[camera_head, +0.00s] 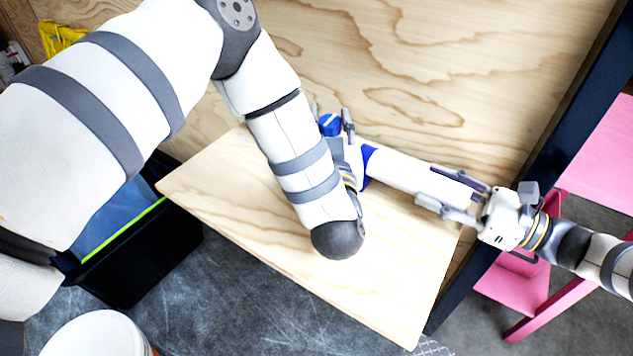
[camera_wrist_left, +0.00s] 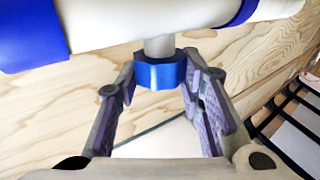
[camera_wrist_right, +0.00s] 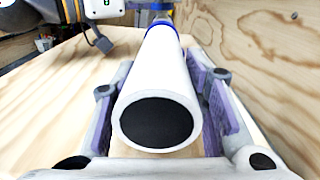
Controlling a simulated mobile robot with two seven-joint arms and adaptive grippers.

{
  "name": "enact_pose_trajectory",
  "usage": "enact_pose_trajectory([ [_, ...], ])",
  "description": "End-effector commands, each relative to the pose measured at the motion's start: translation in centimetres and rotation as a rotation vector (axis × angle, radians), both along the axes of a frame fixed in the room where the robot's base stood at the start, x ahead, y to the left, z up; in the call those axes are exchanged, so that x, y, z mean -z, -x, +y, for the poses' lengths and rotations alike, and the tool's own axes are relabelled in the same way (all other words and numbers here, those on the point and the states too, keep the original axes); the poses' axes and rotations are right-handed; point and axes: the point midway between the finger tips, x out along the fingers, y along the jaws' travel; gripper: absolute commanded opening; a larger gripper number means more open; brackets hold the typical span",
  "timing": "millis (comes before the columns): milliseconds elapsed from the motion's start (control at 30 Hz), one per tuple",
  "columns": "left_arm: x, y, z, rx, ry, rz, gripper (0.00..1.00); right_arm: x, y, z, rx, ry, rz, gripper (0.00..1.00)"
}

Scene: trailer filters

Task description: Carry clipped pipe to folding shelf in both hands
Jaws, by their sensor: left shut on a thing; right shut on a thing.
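The white pipe (camera_head: 405,173) with blue bands lies lengthwise over the pale wooden folding shelf (camera_head: 400,270); I cannot tell whether it touches. My left gripper (camera_head: 333,118) is shut on the pipe's blue knob, which sits on a short grey stem in the left wrist view (camera_wrist_left: 160,72). The left arm hides part of the pipe's left end. My right gripper (camera_head: 440,188) is shut around the pipe's other end. In the right wrist view the pipe's dark open end (camera_wrist_right: 157,122) faces the camera between the purple-padded fingers.
A plywood wall (camera_head: 420,60) stands behind the shelf, with a dark post (camera_head: 570,110) at its right. A black bin (camera_head: 150,260) and a white bucket (camera_head: 95,335) stand below left. Pink furniture (camera_head: 605,150) is at the right.

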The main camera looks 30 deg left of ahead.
Motion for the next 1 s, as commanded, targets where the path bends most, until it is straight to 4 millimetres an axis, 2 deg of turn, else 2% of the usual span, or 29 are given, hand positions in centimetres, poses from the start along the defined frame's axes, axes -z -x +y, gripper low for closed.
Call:
enact_pose_trajectory([
  [33, 0.0, 0.0, 0.0, -0.001, -0.001, -0.004, 0.39, 0.2, 0.1, 0.0, -0.003, 0.001, 0.000, 0.45],
  [100, 0.0, 0.0, 0.0, -0.001, -0.001, -0.003, 0.55, 0.1, 0.1, 0.0, -0.003, 0.001, 0.000, 0.60],
  [667, 0.1, 0.4, -0.4, 0.004, 0.001, 0.000, 0.55, 0.1, 0.0, 0.0, 0.000, 0.000, 0.000, 0.60],
  [1000, 0.8, 6.7, -4.4, 0.010, -0.005, 0.001, 0.55, 0.0, 0.0, 0.0, 0.000, 0.000, 0.000, 0.60],
])
